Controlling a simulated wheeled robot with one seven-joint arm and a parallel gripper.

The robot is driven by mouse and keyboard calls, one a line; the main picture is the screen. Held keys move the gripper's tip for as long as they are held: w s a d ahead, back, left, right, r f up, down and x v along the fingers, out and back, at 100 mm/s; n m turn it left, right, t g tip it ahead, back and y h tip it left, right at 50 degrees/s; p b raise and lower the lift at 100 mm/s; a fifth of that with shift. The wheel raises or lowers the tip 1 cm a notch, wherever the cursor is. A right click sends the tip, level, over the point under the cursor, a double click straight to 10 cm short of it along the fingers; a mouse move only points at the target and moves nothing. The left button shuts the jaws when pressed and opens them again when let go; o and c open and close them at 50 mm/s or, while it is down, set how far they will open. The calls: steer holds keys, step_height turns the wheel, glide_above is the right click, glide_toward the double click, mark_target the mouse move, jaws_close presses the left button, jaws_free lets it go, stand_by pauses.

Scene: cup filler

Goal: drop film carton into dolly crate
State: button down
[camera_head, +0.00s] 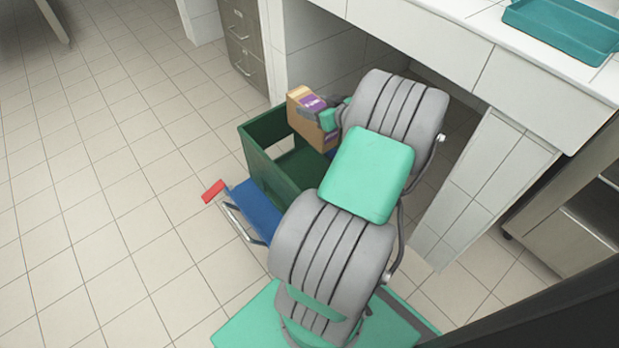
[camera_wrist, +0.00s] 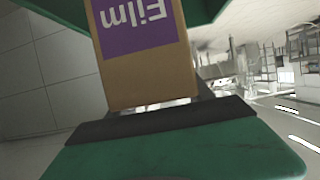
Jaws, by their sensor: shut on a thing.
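The film carton (camera_head: 309,131) is a brown box with a purple label. My gripper (camera_head: 319,115) is shut on it and holds it at the far right side of the dolly crate (camera_head: 259,164), in the head view above or within its opening. The carton's lower end is partly hidden in the head view.
A white counter (camera_head: 430,40) with a teal tray (camera_head: 565,28) stands above and behind the crate. A grey drawer cabinet (camera_head: 242,40) is behind. The tiled floor at left is clear.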

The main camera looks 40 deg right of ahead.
steer(key=shift+s+d+f, duration=0.1)
steer(key=shift+d+f, duration=0.1)
steer(key=shift+f, duration=0.05)
step_height(320, 180, down, 6)
steer(key=b, duration=0.3)
steer(key=shift+r+b, duration=0.1)
steer(key=shift+b, duration=0.2)
steer(key=shift+r, duration=0.1)
steer(key=shift+c, duration=1.6)
jaws_free()
steer(key=shift+a, duration=0.1)
steer(key=p+v, duration=0.3)
steer(key=v, duration=0.4)
steer(key=shift+r, duration=0.1)
steer(key=shift+s, duration=0.4)
